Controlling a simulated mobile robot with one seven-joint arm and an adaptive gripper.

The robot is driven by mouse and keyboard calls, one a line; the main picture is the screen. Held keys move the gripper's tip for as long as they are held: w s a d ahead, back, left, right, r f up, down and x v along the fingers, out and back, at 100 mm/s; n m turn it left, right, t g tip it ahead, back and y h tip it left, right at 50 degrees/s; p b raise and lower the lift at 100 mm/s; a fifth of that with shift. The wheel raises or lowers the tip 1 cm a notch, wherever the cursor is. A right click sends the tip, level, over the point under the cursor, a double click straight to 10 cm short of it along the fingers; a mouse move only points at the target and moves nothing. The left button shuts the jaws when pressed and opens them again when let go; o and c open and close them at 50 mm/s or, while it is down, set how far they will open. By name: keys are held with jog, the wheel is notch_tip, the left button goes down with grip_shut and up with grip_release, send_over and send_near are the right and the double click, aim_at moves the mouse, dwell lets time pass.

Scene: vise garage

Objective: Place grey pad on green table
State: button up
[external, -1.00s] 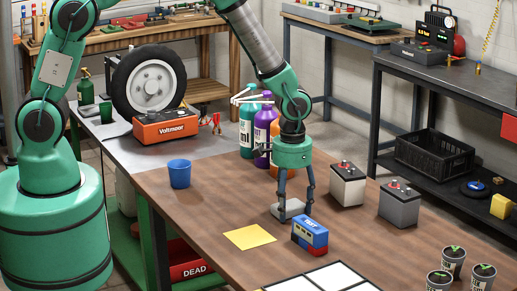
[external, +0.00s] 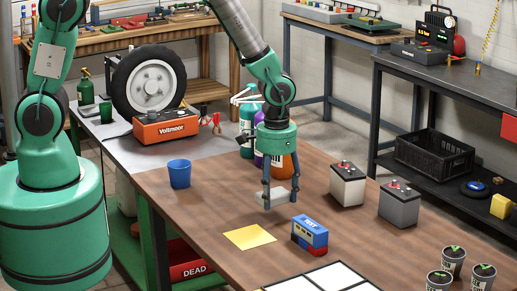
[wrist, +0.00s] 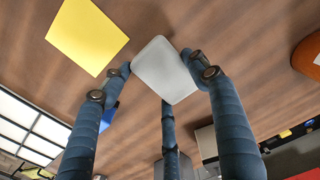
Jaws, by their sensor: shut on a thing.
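The grey pad (external: 280,196) is a thin, light grey rounded square. It also shows in the wrist view (wrist: 165,70), gripped at its edges. My gripper (external: 281,203) is shut on it and holds it over the brown wooden top, behind the yellow sheet and the blue-and-red box; its exact height is hard to tell. The table with green legs (external: 148,235) has this brown wooden top (external: 225,205) and a grey surface at its left back end. The fingers hide part of the pad in the external view.
A yellow sheet (external: 250,236) and a blue-and-red box (external: 310,233) lie in front. A blue cup (external: 180,173) stands to the left, bottles (external: 284,163) behind, and two batteries (external: 347,184) to the right. The voltmeter (external: 164,127) and wheel (external: 148,82) occupy the grey end.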

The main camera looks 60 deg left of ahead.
jog(key=s+a, duration=0.1)
jog(key=s, duration=0.2)
jog(key=s+a+p, duration=0.1)
jog(key=s, duration=0.3)
jog(key=s+a+r, duration=0.1)
jog(key=s+a, duration=0.1)
jog(key=s, duration=0.2)
jog(key=shift+s, duration=0.1)
dwell(0.6)
jog(key=w+a, duration=0.1)
jog(key=w, duration=0.2)
jog(key=w+a, duration=0.1)
jog(key=w, duration=0.2)
jog(key=w+a, duration=0.2)
jog(key=w, duration=0.2)
jog(key=shift+f, duration=0.25)
jog(key=w+a, duration=0.2)
jog(key=w, duration=0.1)
jog(key=w+a, duration=0.2)
jog(key=w, duration=0.1)
jog(key=w+a, duration=0.2)
jog(key=w, duration=0.1)
jog(key=shift+f, duration=0.3)
jog(key=shift+d, duration=0.1)
